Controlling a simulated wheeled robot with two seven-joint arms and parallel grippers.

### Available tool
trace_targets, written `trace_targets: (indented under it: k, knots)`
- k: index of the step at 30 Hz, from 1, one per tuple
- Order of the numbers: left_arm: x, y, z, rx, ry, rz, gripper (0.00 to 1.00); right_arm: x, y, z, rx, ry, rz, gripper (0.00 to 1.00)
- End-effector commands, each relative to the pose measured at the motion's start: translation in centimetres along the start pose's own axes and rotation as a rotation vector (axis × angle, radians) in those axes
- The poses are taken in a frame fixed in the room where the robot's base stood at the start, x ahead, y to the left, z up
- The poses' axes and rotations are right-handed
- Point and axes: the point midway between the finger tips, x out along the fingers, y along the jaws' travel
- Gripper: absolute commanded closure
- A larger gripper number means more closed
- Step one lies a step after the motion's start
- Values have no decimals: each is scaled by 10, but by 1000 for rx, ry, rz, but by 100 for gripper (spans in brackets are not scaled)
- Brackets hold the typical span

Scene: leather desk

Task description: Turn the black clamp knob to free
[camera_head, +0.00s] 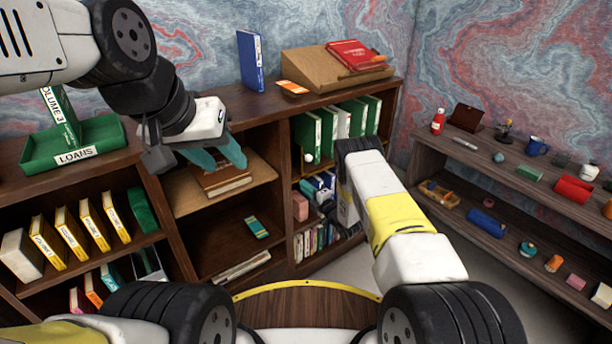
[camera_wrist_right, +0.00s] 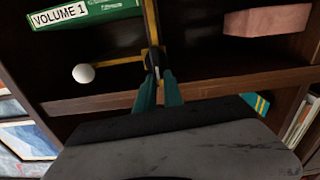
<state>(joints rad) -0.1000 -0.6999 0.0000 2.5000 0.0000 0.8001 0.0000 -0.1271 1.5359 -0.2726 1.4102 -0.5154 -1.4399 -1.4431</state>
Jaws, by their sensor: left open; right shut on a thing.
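The black clamp knob (camera_wrist_right: 153,60) sits on an upright brass bar (camera_wrist_right: 151,22) in the right wrist view. A brass rod (camera_wrist_right: 118,65) runs left from beside it to a white ball (camera_wrist_right: 84,73). The ball also shows in the head view (camera_head: 309,157). My right gripper (camera_wrist_right: 158,76) is shut on the knob, its teal fingers at the knob's near side. In the head view, my right arm hides the knob and these fingers. My left gripper (camera_head: 222,160) is open and empty, in front of the left bookcase's upper shelf and a brown book (camera_head: 222,182).
Green volumes (camera_head: 306,130) stand in the compartment behind the ball; a pinkish block (camera_wrist_right: 266,20) is right of the bar. A green LOANS tray (camera_head: 100,135) stands on the left bookcase top. Shelves with small objects line the right wall.

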Motion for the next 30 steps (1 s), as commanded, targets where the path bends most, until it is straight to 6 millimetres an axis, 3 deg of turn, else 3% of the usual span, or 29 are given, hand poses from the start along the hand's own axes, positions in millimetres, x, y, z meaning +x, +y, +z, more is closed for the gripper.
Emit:
trace_targets:
  k: [5, 6, 9, 20, 30]
  knots:
    - [0, 0, 0, 0, 0, 0, 58, -1, -3, 0, 1, -1, -7, 100]
    - [0, 0, 0, 0, 0, 0, 58, -1, -3, 0, 1, -1, -8, 82]
    - [0, 0, 0, 0, 0, 0, 58, -1, -3, 0, 1, 0, -6, 66]
    - [0, 0, 0, 0, 0, 0, 58, -4, -1, 0, 1, 0, -3, 66]
    - [0, 0, 0, 0, 0, 0, 58, -58, -2, 0, 2, -2, -6, 66]
